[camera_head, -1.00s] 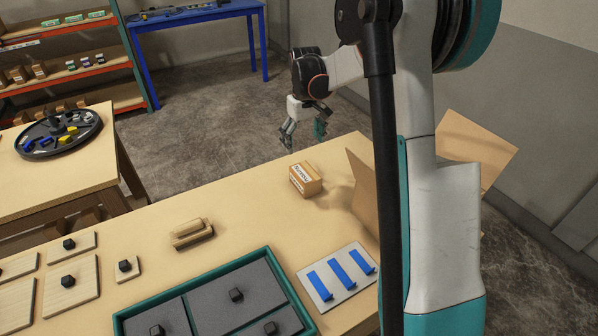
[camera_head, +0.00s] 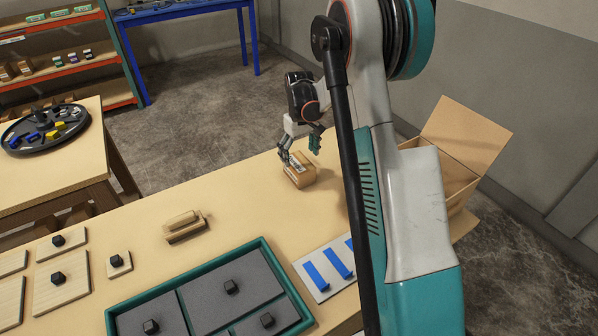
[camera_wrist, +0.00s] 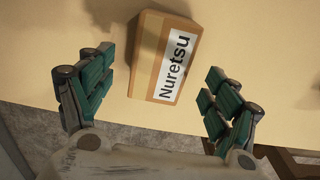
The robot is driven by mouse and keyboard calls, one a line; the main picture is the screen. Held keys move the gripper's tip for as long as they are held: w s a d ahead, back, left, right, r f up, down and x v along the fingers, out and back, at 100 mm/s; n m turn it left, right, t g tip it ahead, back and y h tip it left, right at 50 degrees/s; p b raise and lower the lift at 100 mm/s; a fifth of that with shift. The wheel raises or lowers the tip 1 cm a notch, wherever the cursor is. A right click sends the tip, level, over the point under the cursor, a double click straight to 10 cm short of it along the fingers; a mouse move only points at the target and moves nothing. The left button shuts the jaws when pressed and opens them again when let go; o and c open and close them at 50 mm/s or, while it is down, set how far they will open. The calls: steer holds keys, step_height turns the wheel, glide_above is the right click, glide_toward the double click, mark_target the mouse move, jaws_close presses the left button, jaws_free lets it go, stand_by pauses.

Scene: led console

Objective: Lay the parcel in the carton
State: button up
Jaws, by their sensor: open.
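The parcel (camera_head: 299,176) is a small brown box with a white label, lying near the far edge of the table. In the wrist view the parcel (camera_wrist: 150,50) shows its label reading "Nuretsu". My gripper (camera_head: 300,148) is open and empty, just above the parcel. In the wrist view the fingers of my gripper (camera_wrist: 157,97) stand apart, with the parcel between and beyond them, nearer the top of the picture. The carton (camera_head: 462,165) is an open cardboard box with raised flaps at the right, partly hidden behind my arm.
A plate with blue strips (camera_head: 325,268) lies right of a teal-rimmed tray (camera_head: 196,268). A wooden block with a handle (camera_head: 184,227) and several knobbed boards (camera_head: 62,288) are at the left. The table around the parcel is clear.

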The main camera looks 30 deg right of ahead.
mark_target(299, 162)
step_height(299, 162, down, 5)
steer(key=shift+r+b, duration=0.1)
steer(key=shift+b, duration=0.95)
steer(key=shift+a, duration=0.1)
steer(key=c, duration=1.5)
steer(key=shift+o, duration=0.2)
